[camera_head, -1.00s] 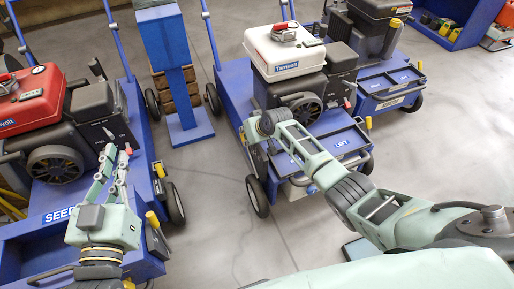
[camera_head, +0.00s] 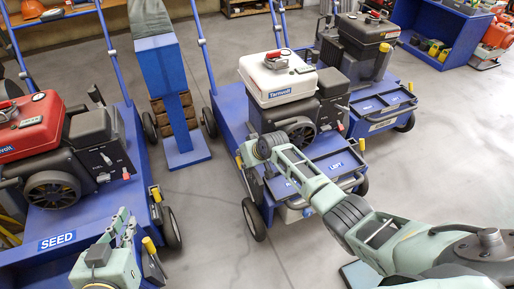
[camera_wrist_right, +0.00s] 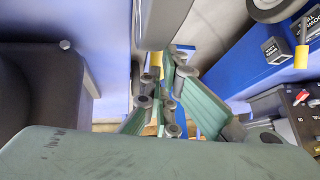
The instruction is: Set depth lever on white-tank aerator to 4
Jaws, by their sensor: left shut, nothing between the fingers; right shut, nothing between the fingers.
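The white-tank aerator (camera_head: 278,78) stands right of centre in the head view, on a blue deck. My right arm reaches across its front, and its wrist is over the near left part of the deck. My right gripper (camera_wrist_right: 165,78) shows in the right wrist view with its fingers shut and empty. A yellow-ended lever (camera_wrist_right: 301,57) shows at the upper right there, apart from the fingers, beside a dark label. I cannot tell whether it is the depth lever. No scale numbers are readable. My left gripper (camera_head: 122,226) is shut and empty at lower left, by the red-tank machine.
The red-tank machine (camera_head: 28,122) with a SEED label (camera_head: 57,241) fills the left. A blue post (camera_head: 165,75) stands between the machines. A dark-engined machine (camera_head: 357,50) and a blue shelf (camera_head: 445,30) are behind at right.

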